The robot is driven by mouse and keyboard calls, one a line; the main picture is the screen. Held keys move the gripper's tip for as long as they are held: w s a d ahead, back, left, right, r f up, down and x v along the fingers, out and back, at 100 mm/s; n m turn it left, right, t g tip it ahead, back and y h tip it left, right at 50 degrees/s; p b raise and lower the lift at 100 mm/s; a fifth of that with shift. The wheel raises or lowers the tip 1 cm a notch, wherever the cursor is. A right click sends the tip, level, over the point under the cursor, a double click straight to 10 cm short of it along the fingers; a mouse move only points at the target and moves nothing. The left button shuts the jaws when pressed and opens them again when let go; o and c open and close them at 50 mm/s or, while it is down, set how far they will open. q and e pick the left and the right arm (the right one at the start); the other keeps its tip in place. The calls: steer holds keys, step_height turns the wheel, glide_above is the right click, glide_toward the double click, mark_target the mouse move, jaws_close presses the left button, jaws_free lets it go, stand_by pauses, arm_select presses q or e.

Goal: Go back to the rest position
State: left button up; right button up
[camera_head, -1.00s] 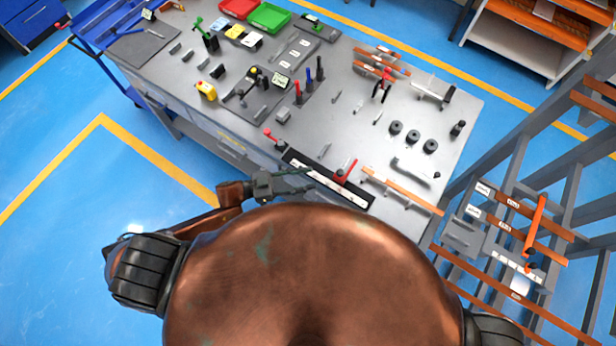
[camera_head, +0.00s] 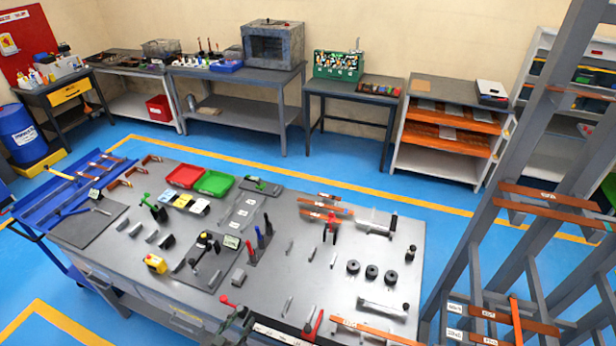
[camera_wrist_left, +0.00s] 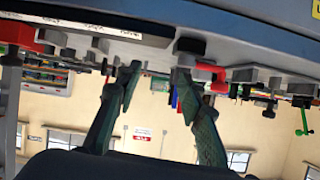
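My left gripper (camera_head: 233,324) shows at the bottom edge of the head view, by the front edge of the grey worktable (camera_head: 290,290). In the left wrist view its two green-grey fingers (camera_wrist_left: 158,78) stand apart with nothing held between them. That view is turned over, with the table along its top, and parts on the table show behind the fingertips. Most of the left arm is outside the head view. My right gripper is in neither view.
The worktable carries a red bin (camera_head: 185,176), a green bin (camera_head: 214,183), black rollers (camera_head: 372,272) and several small tools. A grey rack with copper bars (camera_head: 548,210) stands close on the right. Blue floor is open at the lower left. Benches line the back wall.

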arm_select(q)
steer(key=s+a+f+n+g+y, duration=0.1)
steer(key=s+a+g+y, duration=0.15)
steer(key=s+a, duration=0.4)
steer(key=s+a+f+n+g+y, duration=0.1)
steer(key=s+a+n+g, duration=0.15)
steer(key=s, duration=0.65)
steer(key=s+a+n+g+y, duration=0.1)
steer(key=s+a+g+y, duration=0.1)
steer(key=s+a+g, duration=0.45)
steer(key=s+d+f+t+h+b, duration=0.1)
steer(key=d+f, duration=0.1)
steer(key=f, duration=1.4)
steer(key=s+d+f+t+b, duration=0.1)
steer(key=f+b, duration=0.1)
steer(key=f, duration=1.4)
steer(key=s+f+m+g+b, duration=0.1)
steer(key=s+f+g+b, duration=0.1)
steer(key=s+f, duration=1.8)
steer(key=shift+f, duration=0.75)
steer(key=shift+s+d+m, duration=0.1)
steer(key=shift+m, duration=0.15)
